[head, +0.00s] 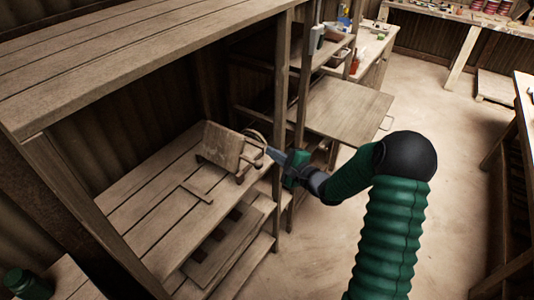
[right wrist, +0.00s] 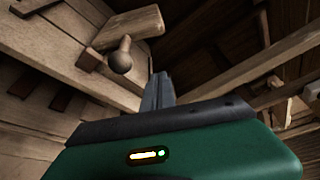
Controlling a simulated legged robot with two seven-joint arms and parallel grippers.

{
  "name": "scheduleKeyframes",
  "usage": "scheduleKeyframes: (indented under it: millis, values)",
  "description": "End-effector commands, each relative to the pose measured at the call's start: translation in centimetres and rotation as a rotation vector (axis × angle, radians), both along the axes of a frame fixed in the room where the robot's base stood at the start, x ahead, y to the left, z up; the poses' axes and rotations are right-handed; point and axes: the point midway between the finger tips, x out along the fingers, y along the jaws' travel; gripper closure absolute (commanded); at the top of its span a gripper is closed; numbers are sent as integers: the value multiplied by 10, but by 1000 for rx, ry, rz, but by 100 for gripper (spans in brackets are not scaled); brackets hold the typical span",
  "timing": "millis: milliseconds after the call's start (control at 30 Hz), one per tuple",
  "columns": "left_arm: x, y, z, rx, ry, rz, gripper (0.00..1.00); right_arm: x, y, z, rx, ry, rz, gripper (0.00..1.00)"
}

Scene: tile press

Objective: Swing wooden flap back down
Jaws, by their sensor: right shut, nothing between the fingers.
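A small wooden press stands on the slatted shelf, and its square wooden flap (head: 221,147) is tilted up from the shelf. A wooden part of the press (right wrist: 130,27) and a round knob (right wrist: 121,56) show in the right wrist view. My right gripper (head: 269,151) is just right of the press, by its right-hand end. Its fingers (right wrist: 158,91) are shut and empty, close to the knob; I cannot tell whether they touch anything.
A small L-shaped wooden piece (head: 196,192) lies on the shelf in front of the press. Shelf posts (head: 282,95) stand close to my right gripper. A wooden board with a handle (head: 345,108) sits behind.

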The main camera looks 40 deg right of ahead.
Motion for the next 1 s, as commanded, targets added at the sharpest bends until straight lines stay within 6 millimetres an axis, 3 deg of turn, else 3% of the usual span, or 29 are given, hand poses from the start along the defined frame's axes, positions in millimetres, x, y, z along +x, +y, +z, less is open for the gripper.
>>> scheduleKeyframes:
  millis: [333, 600, 1000]
  values:
    - [0, 0, -2, 0, 1, 0, 64, 77, 7, -13, -2, 2, 3, 100]
    - [0, 0, 3, 0, 0, 0, 64, 63, 36, 6, -3, 3, 2, 100]
    - [0, 0, 3, 0, 0, 0, 64, 62, 38, 6, -3, 3, 0, 100]
